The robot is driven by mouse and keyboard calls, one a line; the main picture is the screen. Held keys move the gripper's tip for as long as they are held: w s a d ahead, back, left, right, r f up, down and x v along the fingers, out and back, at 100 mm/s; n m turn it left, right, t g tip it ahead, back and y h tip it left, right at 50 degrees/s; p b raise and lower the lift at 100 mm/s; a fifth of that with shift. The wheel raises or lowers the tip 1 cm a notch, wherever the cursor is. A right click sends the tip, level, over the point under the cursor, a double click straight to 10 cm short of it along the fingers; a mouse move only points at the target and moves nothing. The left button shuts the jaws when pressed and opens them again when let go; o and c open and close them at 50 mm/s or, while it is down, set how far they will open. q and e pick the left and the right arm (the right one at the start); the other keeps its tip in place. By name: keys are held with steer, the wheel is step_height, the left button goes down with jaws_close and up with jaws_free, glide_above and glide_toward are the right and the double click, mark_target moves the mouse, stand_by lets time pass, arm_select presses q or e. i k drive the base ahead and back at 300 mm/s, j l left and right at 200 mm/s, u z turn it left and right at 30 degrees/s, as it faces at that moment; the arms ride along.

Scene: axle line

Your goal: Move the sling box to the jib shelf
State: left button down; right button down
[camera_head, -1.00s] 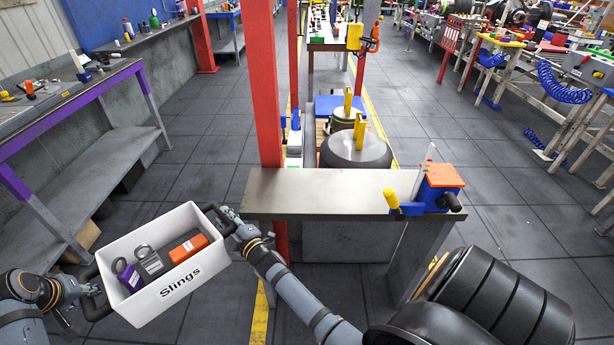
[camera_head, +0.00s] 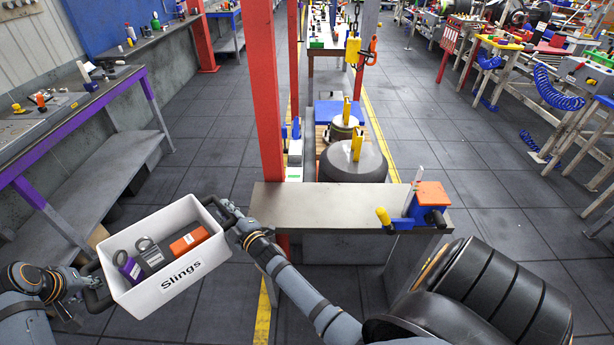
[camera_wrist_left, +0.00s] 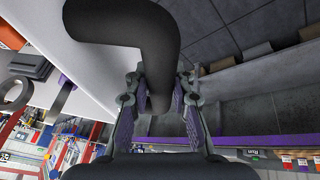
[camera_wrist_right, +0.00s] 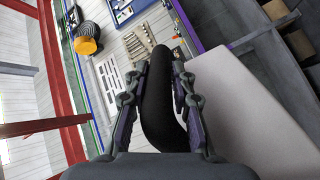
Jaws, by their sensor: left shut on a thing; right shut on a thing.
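The sling box (camera_head: 171,293) is a white open box labelled "Slings", held in the air at the lower left of the head view. Inside lie a purple shackle-like item (camera_head: 128,267), a grey item (camera_head: 150,254) and an orange one (camera_head: 189,241). My left gripper (camera_head: 92,283) is shut on the box's dark left handle (camera_wrist_left: 152,60). My right gripper (camera_head: 238,222) is shut on its dark right handle (camera_wrist_right: 158,100). The box is slightly tilted in the picture. I cannot tell which surface is the jib shelf.
A grey-topped bench (camera_head: 340,196) with a blue and orange device (camera_head: 428,204) stands right of the box, beside a red post (camera_head: 262,100). A purple-edged workbench (camera_head: 70,113) with a lower shelf (camera_head: 100,175) stands at left. Dark floor between is clear.

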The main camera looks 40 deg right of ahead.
mark_target(289, 203)
steer(key=l, duration=2.25)
